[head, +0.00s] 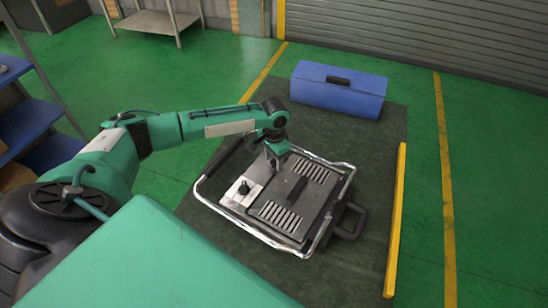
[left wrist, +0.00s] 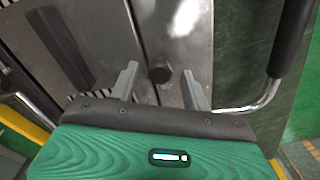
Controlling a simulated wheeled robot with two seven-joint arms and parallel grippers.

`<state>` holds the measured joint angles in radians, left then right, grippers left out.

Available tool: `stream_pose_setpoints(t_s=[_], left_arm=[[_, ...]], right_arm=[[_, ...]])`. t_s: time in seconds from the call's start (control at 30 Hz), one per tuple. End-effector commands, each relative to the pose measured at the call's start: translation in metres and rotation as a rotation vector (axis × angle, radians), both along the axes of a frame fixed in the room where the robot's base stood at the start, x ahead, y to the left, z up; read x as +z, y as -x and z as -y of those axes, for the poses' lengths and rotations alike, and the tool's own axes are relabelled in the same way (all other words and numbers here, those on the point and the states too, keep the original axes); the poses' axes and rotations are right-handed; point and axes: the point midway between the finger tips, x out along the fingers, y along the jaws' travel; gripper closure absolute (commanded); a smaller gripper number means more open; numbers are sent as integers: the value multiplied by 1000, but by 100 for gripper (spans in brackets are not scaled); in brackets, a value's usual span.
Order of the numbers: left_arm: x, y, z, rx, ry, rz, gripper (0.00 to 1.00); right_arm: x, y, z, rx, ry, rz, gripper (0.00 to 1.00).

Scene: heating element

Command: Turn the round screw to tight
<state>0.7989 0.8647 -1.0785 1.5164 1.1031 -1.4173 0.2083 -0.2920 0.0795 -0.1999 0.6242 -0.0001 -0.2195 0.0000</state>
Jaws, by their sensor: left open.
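A dark round screw (left wrist: 160,73) stands on the metal plate of the heating element and shows between my left gripper's fingers in the left wrist view. My left gripper (head: 273,165) is open, with one finger on each side of the screw and a visible gap to each. In the head view the gripper hides this spot. The heating element (head: 318,207) is a grey box with slotted vents and a tubular metal frame. A dark knob (head: 243,187) stands on its pale plate, left of the gripper. My right gripper is in neither view.
A blue toolbox (head: 338,90) lies behind the heating element on the dark mat (head: 352,278). A yellow bar (head: 396,220) lies to the right. Blue shelves (head: 30,125) stand at the left and a metal table (head: 155,22) at the back. The green floor at right is clear.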

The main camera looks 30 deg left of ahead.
Motion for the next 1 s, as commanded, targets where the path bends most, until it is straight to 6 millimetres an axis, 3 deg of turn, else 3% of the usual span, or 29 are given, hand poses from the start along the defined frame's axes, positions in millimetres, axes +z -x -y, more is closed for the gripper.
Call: stream_pose_setpoints(t_s=[0.3, 0.53, 1.0], left_arm=[[-4, 0, 0, 0, 0, 0, 52], [-3, 0, 0, 0, 0, 0, 95], [-1, 0, 0, -98, 2, -1, 97]], right_arm=[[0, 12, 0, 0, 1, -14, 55], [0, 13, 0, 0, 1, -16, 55], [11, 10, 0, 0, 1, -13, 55]])
